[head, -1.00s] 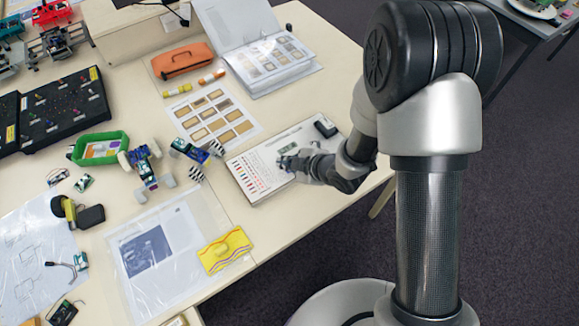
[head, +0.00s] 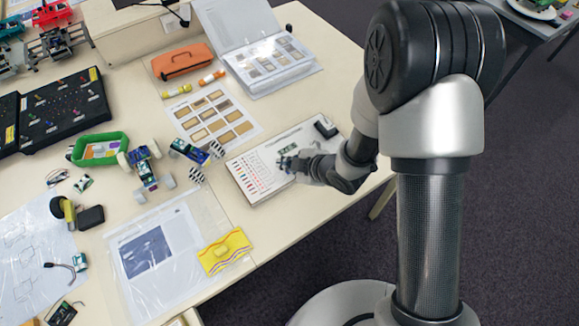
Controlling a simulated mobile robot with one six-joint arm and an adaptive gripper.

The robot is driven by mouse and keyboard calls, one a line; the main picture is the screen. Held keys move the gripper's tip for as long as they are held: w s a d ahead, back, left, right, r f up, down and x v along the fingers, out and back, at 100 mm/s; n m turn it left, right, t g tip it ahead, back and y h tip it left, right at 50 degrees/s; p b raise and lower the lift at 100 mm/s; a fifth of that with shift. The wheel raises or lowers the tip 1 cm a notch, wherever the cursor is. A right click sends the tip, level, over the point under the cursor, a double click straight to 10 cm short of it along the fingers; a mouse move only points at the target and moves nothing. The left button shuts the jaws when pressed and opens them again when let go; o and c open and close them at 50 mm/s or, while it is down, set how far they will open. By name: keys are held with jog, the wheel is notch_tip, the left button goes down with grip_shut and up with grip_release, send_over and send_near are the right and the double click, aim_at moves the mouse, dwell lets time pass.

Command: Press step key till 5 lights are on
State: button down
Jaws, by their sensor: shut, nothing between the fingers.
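A white panel box (head: 246,187) lies on the table near its right edge. A column of small coloured marks or lights (head: 247,174) runs along its left part; they are too small to tell which are lit. A black block (head: 325,126) sits at its far right corner. My gripper (head: 284,163) is over the middle of the panel, shut and empty, with its fingers pointing left. The gripper and wrist hide part of the panel, and I cannot make out the step key or whether the fingertips touch anything.
A printed sheet (head: 212,118) and an open binder (head: 270,65) lie beyond the panel. Small wheeled robots (head: 150,178) stand to its left. A yellow packet (head: 224,251) and a plastic sleeve (head: 185,275) lie nearer. The table's right edge is close to the panel.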

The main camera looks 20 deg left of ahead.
jog(key=shift+r, duration=0.45)
jog(key=shift+r+p, duration=2)
jog(key=shift+r, duration=0.55)
